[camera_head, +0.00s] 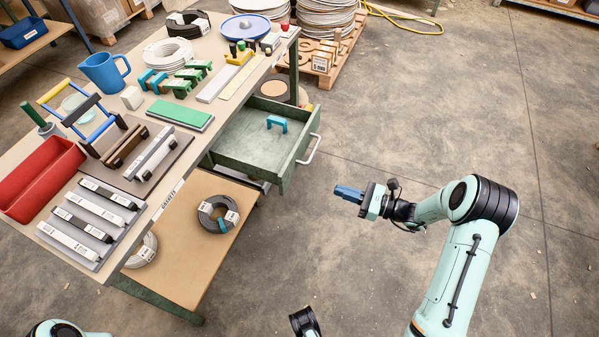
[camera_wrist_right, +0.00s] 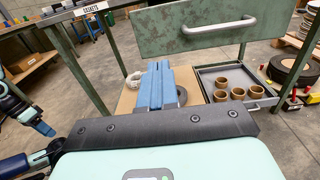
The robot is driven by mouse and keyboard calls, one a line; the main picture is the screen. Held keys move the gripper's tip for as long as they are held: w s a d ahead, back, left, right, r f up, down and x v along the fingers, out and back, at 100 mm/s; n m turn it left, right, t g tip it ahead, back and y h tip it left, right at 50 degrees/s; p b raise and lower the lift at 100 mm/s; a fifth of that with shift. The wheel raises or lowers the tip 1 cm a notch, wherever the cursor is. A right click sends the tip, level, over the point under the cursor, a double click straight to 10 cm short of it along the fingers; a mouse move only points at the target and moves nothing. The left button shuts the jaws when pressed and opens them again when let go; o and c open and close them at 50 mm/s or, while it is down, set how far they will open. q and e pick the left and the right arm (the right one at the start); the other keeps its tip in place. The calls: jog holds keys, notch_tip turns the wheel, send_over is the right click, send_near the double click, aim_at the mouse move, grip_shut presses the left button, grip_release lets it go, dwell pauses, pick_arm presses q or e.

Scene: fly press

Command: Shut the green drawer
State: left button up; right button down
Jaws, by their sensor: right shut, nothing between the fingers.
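The green drawer (camera_head: 243,157) stands open, pulled out from under the workbench on its right side. Its metal bar handle (camera_head: 311,150) is on the outer front. A small teal bracket (camera_head: 277,123) lies inside. In the right wrist view the drawer front (camera_wrist_right: 200,27) and its handle (camera_wrist_right: 220,25) are ahead, above the fingers. My right gripper (camera_head: 348,193) is shut and empty, apart from the drawer, to the right of and nearer than the handle. Its blue fingers (camera_wrist_right: 157,85) are together. Blue finger parts, seemingly of my left gripper (camera_wrist_right: 43,140), show at the left; their opening is unclear.
The workbench (camera_head: 215,125) holds a red bin (camera_head: 40,180), a blue mug (camera_head: 103,70) and several bars and blocks. A lower shelf (camera_head: 180,255) carries cable coils. A tray (camera_wrist_right: 235,80) with several brown rings shows below the drawer. The floor on the right is clear.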

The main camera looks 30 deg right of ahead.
aim_at(289, 175)
jog(key=b+x, duration=0.2)
jog(key=x, duration=1.1)
jog(key=shift+s+a, duration=0.1)
jog(key=shift+s, duration=0.1)
pick_arm(q)
jog(key=shift+t+y, duration=0.3)
jog(key=shift+t, duration=0.3)
jog(key=shift+w+a+f, duration=0.5)
jog(key=shift+w+f, duration=0.15)
jog(key=shift+w, duration=0.2)
jog(key=shift+w+a+f, duration=0.45)
jog(key=shift+w+f, duration=0.2)
jog(key=shift+w, duration=0.2)
pick_arm(e)
jog(key=shift+w+a, duration=0.25)
jog(key=shift+w, duration=0.05)
